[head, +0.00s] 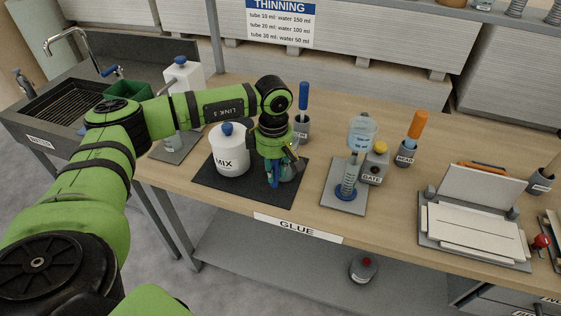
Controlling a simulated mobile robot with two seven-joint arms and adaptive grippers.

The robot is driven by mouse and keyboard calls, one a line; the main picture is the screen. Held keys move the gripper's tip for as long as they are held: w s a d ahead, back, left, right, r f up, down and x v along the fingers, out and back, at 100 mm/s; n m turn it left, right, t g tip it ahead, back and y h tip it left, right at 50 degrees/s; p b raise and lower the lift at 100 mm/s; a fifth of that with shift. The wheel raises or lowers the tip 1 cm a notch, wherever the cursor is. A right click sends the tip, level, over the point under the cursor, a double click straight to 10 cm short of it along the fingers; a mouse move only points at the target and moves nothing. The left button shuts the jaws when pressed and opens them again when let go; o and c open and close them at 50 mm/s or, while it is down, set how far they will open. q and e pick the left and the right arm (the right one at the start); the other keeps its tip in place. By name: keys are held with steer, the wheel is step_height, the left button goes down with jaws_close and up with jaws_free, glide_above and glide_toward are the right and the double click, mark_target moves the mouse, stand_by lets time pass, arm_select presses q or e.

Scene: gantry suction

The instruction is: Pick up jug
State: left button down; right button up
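My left gripper (274,181) points down over the dark mat (240,190) at the GLUE edge of the bench. Its blue-tipped fingers are close together. A greyish, see-through vessel (291,172), perhaps the jug, shows just behind and right of the fingers. The gripper hides most of it, so I cannot tell whether the fingers hold it or are only beside it. A white MIX pot (228,160) with a blue knob stands left of the gripper on the same mat. My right gripper is not in view.
A clear funnel-like vessel (361,132) stands on a grey plate to the right, beside a GATE box (375,167). Holders with a blue-handled tool (303,98) and an orange-handled tool (417,126) stand behind. A sink (75,100) is at left. Bare wood lies right of the mat.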

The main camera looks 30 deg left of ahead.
arm_select(q)
steer(key=c, duration=1)
jaws_free()
steer(key=shift+c, duration=0.2)
steer(key=shift+w, duration=0.1)
